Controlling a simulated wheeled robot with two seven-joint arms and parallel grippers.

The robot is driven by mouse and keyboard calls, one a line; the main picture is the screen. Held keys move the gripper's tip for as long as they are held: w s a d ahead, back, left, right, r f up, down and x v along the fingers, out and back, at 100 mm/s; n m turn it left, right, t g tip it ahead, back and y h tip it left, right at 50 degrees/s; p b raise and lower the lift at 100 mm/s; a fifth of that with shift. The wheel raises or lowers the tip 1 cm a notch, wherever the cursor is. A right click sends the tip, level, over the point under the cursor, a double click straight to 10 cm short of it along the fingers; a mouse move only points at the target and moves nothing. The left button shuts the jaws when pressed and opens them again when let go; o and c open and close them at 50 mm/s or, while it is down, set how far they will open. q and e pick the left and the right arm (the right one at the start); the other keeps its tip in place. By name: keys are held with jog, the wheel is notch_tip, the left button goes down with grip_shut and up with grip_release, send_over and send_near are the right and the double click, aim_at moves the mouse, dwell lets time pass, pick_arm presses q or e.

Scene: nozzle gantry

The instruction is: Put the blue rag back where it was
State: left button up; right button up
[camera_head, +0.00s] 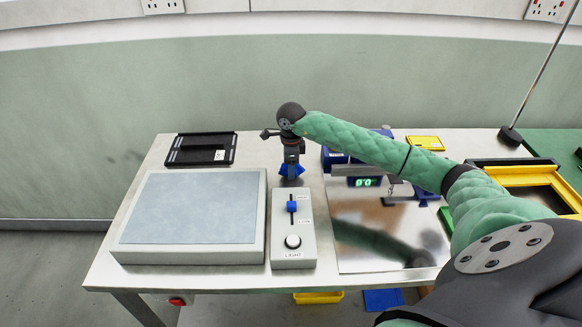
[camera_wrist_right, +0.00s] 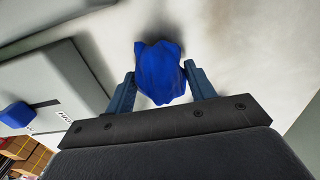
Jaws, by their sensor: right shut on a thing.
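The blue rag (camera_wrist_right: 160,72) is bunched between the two fingers of my right gripper (camera_wrist_right: 160,90) in the right wrist view. In the head view the right gripper (camera_head: 291,165) points down over the metal table, behind the control box, and a bit of the rag (camera_head: 291,171) shows beneath it. Whether the rag touches the table I cannot tell. My left gripper is not in view.
A grey control box (camera_head: 293,255) with a blue slider and white button is just in front. A grey-blue panel (camera_head: 190,208) lies left, a black tray (camera_head: 202,149) behind it. A mirror-like plate (camera_head: 385,225) and a yellow-framed tray (camera_head: 530,178) are right.

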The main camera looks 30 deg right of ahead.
jog(key=shift+f, duration=0.6)
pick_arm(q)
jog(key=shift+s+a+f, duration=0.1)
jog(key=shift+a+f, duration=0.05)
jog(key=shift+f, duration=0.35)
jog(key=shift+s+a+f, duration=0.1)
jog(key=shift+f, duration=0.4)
pick_arm(e)
jog(key=shift+f, duration=0.15)
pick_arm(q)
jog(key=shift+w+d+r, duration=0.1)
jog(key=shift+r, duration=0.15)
pick_arm(e)
jog(key=shift+f, duration=0.15)
jog(key=o, duration=1)
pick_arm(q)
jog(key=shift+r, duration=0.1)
